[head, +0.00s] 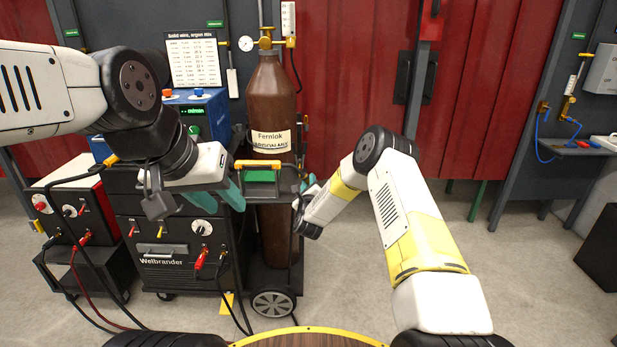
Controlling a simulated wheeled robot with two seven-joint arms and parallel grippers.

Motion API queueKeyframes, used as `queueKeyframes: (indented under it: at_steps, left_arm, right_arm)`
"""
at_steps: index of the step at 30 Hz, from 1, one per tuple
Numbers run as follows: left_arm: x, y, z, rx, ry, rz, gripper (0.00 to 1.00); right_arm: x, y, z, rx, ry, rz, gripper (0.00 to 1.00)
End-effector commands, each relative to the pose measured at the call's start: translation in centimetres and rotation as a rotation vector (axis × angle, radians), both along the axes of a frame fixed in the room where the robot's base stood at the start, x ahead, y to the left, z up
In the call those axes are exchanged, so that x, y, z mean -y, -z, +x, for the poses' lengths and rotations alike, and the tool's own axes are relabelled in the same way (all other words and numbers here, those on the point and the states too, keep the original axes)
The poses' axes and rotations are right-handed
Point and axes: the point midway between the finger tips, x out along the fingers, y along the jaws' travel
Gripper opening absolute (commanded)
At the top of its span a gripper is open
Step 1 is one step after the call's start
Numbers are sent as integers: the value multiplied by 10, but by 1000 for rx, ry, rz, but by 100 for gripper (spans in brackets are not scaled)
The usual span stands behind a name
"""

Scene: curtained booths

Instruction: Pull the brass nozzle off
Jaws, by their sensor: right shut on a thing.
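I cannot make out the brass nozzle in the head view. My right gripper (306,184) reaches in from the right, beside the brown gas cylinder (270,100) and the right edge of the welding cart. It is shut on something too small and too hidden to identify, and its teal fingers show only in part. My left gripper (205,200) hangs in front of the black welding machine (165,252). Its teal fingers are apart, with nothing visible between them.
A small tray with a yellow handle and green pad (262,178) sits between my grippers. A round wooden top with a yellow rim (310,338) is at the front.

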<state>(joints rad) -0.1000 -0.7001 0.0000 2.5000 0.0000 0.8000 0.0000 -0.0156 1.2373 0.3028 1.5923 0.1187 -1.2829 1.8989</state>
Motion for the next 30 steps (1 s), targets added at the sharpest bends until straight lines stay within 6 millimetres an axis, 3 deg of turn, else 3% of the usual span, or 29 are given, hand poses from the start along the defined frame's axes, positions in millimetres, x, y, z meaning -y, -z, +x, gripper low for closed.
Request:
queueKeyframes:
  at_steps: [30]
  left_arm:
    - [0, 0, 0, 0, 0, 0, 36]
  right_arm:
    - [27, 28, 0, 0, 1, 0, 0]
